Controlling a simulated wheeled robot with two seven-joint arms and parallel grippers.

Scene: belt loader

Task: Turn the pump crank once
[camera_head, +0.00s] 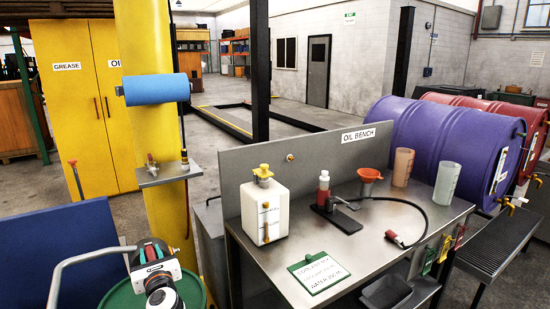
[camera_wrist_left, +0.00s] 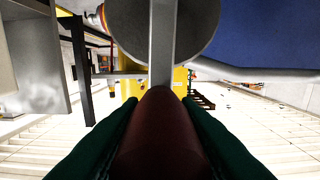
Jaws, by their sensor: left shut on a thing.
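My left gripper (camera_head: 151,250) is over the green drum (camera_head: 118,297) at the bottom left of the head view. In the left wrist view its two dark green fingers (camera_wrist_left: 160,108) are closed around the dark red handle (camera_wrist_left: 158,135) of the pump crank. The crank's flat grey arm (camera_wrist_left: 162,45) runs from the handle up across a round grey pump body (camera_wrist_left: 195,30). In the head view my gripper hides most of the pump and crank. A bent grey pipe (camera_head: 75,262) shows left of the gripper. My right gripper is not in view.
A blue panel (camera_head: 55,245) stands at the left, near the drum. A yellow post (camera_head: 150,110) with a blue roll stands behind the gripper. The oil bench (camera_head: 400,225), with a white jug (camera_head: 264,208) and other items, is to the right.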

